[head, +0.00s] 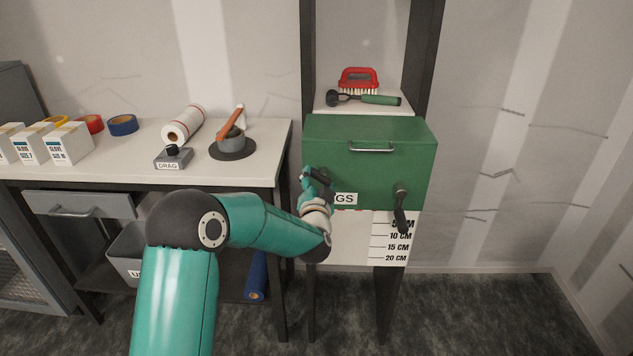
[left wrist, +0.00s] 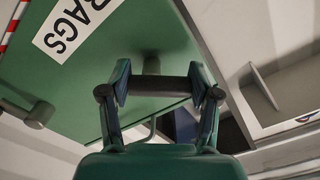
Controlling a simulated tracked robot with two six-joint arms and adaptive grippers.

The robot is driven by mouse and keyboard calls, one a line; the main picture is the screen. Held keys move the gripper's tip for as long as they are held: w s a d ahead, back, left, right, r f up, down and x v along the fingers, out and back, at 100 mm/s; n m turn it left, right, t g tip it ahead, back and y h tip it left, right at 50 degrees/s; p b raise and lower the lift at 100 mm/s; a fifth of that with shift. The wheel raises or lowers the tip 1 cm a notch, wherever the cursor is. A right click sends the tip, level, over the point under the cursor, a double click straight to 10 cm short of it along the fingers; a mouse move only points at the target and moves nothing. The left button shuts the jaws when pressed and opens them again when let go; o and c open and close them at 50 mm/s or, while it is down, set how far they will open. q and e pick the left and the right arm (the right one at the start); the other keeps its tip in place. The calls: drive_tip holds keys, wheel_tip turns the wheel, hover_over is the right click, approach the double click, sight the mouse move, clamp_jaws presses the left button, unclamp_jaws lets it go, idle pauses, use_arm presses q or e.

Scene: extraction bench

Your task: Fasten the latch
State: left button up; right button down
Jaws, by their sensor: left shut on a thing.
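A green box (head: 375,165) labelled BAGS stands in the dark shelf frame, and its green face (left wrist: 140,35) fills the top of the left wrist view. A dark latch handle (head: 401,212) hangs down at the right of its front; it also shows in the left wrist view (left wrist: 40,114). My left gripper (head: 317,180) is at the left of the box front. In the left wrist view its fingers (left wrist: 160,88) are shut on a second dark latch handle (left wrist: 162,83), lying crosswise between them. In the head view my gripper mostly hides this handle.
A red brush (head: 358,80) and a green-handled tool (head: 365,99) lie on the shelf above the box. A white bench (head: 130,160) on the left holds tape rolls, cartons and a paper roll. The floor to the right is clear.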

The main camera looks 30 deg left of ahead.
use_arm(q)
drive_tip(key=m, duration=0.2)
drive_tip(key=m+p, duration=0.1)
drive_tip(key=m, duration=0.2)
drive_tip(key=shift+r+m+p, duration=0.3)
drive_tip(key=m+p, duration=0.1)
drive_tip(key=m, duration=0.2)
drive_tip(key=shift+w+d+m, duration=0.1)
drive_tip(key=shift+d+m, duration=0.05)
drive_tip(key=shift+m, duration=0.15)
drive_tip(key=shift+d+m, duration=0.1)
drive_tip(key=shift+m, duration=0.4)
drive_tip(key=o, duration=1.2)
drive_tip(key=shift+c, duration=0.2)
drive_tip(key=shift+r, duration=0.1)
